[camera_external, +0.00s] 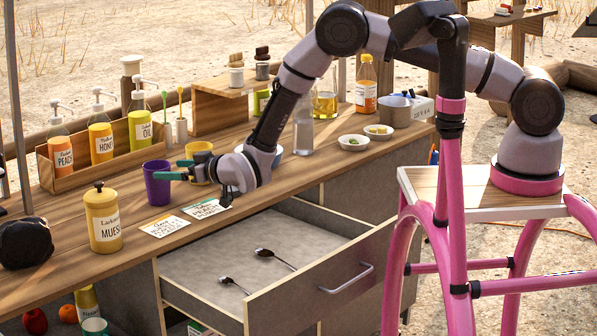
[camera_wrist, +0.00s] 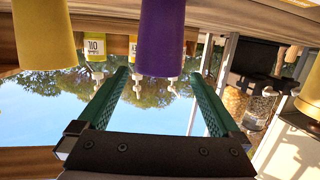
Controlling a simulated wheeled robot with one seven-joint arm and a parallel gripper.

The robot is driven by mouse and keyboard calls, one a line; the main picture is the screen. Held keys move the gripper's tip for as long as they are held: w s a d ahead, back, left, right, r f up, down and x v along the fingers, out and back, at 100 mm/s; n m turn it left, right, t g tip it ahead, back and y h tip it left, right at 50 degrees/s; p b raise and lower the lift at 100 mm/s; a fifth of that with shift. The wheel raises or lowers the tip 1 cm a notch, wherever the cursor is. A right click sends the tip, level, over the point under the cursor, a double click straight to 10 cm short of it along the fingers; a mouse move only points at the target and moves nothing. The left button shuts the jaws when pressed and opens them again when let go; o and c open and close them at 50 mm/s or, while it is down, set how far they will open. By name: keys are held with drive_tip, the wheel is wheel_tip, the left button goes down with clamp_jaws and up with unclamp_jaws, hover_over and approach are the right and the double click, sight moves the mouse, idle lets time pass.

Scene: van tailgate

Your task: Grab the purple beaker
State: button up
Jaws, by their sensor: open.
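The purple beaker (camera_external: 156,184) stands upright on the wooden counter, left of my gripper (camera_external: 178,170). In the wrist view, which looks upside down, the purple beaker (camera_wrist: 161,38) sits centred ahead, in line with the gap between the two green fingers (camera_wrist: 160,82). My gripper is open, with its fingers level and pointing at the beaker. The fingertips look close to its side or just reaching it; I cannot tell whether they touch.
A yellow cup (camera_external: 201,168) stands right beside my gripper, behind the fingers; it also shows in the wrist view (camera_wrist: 42,36). A yellow muesli jar (camera_external: 103,218) and cards (camera_external: 165,226) lie nearer the front. A bottle rack (camera_external: 75,170) stands behind. An open drawer (camera_external: 205,262) juts out below.

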drive_tip(key=shift+x, duration=3.2)
drive_tip(key=c, duration=1)
